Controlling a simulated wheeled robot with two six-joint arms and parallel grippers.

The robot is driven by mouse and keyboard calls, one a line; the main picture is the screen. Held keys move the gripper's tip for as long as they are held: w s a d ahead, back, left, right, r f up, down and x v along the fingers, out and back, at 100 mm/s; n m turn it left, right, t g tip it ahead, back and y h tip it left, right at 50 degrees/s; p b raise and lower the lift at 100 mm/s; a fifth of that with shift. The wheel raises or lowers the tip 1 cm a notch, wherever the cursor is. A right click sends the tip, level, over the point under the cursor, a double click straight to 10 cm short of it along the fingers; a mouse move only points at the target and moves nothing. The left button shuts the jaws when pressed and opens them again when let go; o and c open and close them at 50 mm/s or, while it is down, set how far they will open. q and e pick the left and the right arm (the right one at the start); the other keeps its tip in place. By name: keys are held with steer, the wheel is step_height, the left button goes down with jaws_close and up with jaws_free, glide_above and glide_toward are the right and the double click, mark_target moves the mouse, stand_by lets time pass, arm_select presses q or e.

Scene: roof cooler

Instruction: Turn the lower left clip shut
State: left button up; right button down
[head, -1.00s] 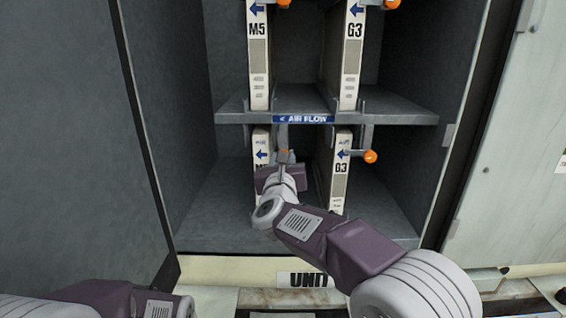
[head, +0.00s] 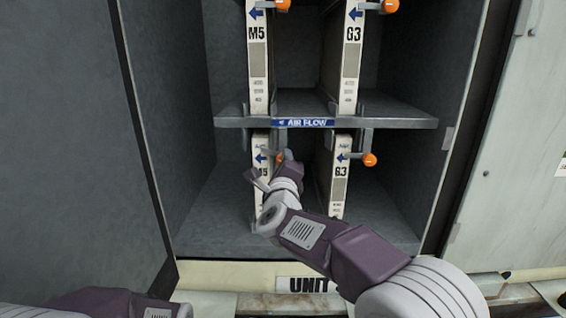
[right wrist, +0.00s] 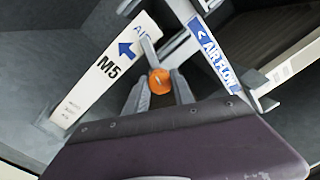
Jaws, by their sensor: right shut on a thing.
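The lower left filter (head: 261,180), marked M5, stands upright on the cooler's lower level. Its clip has an orange knob (right wrist: 159,82) on a short grey lever (right wrist: 149,50) by the filter's front edge. My right gripper (head: 281,157) is shut on the knob, with one finger on either side in the right wrist view (right wrist: 161,90). In the head view the gripper and wrist cover part of the clip and the filter's right side. My left gripper is out of view; only part of my left arm shows at the bottom left.
The lower right filter (head: 340,178), marked G3, has its own clip with an orange knob (head: 370,160). The shelf (head: 400,118) with the AIR FLOW label (head: 303,123) runs just above. Upper filters M5 (head: 257,62) and G3 (head: 351,62) stand on it. The lower right floor is clear.

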steer(key=shift+n, duration=1.6)
steer(key=c, duration=1.1)
jaws_free()
steer(key=shift+s, duration=0.1)
steer(key=s, duration=0.6)
steer(key=s+b, duration=0.1)
steer(key=s, duration=0.1)
steer(key=shift+s+f, duration=0.25)
steer(key=shift+s, duration=0.15)
